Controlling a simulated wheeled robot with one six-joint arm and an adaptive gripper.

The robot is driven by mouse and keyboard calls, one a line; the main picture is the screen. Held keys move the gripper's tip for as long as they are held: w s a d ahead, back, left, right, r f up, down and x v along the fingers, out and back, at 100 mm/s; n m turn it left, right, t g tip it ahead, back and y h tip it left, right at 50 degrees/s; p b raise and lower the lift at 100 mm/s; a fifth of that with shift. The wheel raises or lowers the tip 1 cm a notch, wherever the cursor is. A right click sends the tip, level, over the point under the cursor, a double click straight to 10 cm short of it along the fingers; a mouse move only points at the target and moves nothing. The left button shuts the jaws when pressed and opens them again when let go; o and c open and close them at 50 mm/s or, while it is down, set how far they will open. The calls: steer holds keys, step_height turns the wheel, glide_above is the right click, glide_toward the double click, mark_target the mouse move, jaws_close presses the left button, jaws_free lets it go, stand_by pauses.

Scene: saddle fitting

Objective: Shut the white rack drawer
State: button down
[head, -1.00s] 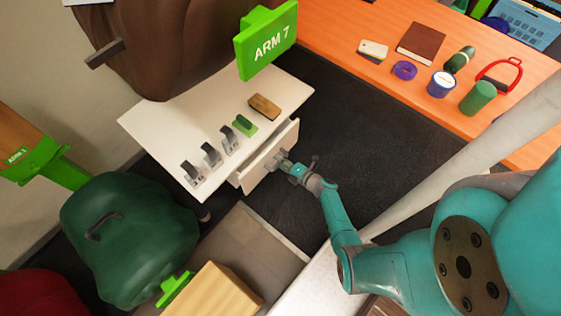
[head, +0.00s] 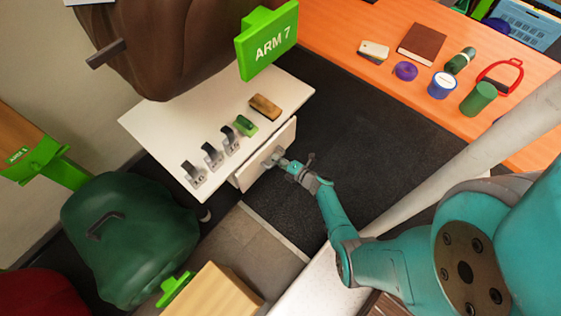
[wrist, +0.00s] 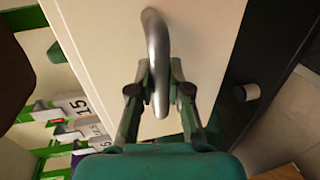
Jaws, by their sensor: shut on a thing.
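The white rack (head: 165,125) stands at centre left in the head view, with a flat white top. Its white drawer (head: 248,177) is at the side facing my arm, its front close under the edge of the top. I cannot tell whether a small gap is left. My gripper (head: 278,160) is at the drawer front. In the wrist view the curved metal handle (wrist: 156,45) stands out from the white drawer front (wrist: 205,40). My gripper (wrist: 159,88) is shut on the handle, a finger on each side.
Several grey clips, a green block (head: 245,125) and a brown brush-like block (head: 265,106) are on the rack top. A brown saddle (head: 165,50) and green ARM 7 sign (head: 267,40) stand behind. A green saddle (head: 130,240) is at lower left. Dark floor (head: 370,140) is clear at right.

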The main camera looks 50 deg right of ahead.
steer(key=shift+r+x, duration=0.25)
steer(key=shift+x, duration=0.9)
steer(key=shift+w, duration=0.1)
steer(key=c, duration=1.1)
jaws_free()
steer(key=v, duration=1.2)
